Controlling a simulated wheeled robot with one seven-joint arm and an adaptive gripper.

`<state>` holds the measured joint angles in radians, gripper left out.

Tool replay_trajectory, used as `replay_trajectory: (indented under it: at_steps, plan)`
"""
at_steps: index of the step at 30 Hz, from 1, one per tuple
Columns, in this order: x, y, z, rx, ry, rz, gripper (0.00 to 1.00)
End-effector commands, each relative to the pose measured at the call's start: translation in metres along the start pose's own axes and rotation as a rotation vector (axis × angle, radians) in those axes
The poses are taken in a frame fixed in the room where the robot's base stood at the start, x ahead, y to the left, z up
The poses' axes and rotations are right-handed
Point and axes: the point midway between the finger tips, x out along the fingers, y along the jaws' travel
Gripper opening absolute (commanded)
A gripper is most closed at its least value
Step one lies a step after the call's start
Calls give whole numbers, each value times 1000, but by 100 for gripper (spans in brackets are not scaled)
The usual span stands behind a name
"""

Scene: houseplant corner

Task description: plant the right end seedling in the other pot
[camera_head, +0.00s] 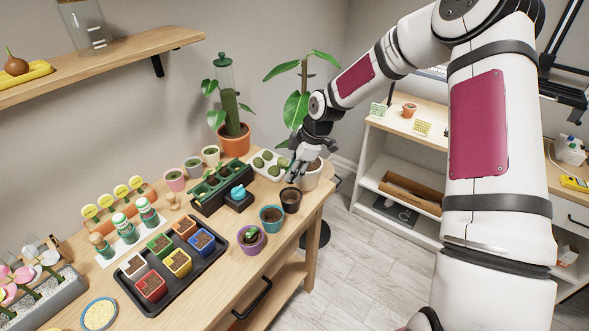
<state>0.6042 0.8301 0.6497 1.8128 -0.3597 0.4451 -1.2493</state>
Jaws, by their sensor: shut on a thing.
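My gripper (292,178) is at the back right of the wooden table, fingers pointing down. It is shut on a small seedling, which is too small and covered to make out. Just below the fingertips stands a dark pot (291,201) with brown soil. A teal pot (271,219) with soil stands to its front left. A purple pot (251,242) with a green plant in it stands nearer the front. A long dark planter (209,207) with green seedlings stands to the left of my gripper, with a small teal object (238,192) on a dark block by its right end.
A white tray (257,171) of small green plants lies close behind my gripper. A black tray (190,268) of coloured soil pots is at the front. A terracotta pot (234,144) stands at the back.

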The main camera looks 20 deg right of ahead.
Motion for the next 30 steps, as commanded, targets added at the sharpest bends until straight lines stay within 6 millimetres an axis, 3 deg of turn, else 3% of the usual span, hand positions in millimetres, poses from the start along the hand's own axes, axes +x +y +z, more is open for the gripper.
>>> replay_trajectory:
  at_steps: [20,30]
  plan:
    - [51,-8,16,-3,0,-2,14]
    - [48,-9,16,-2,0,0,14]
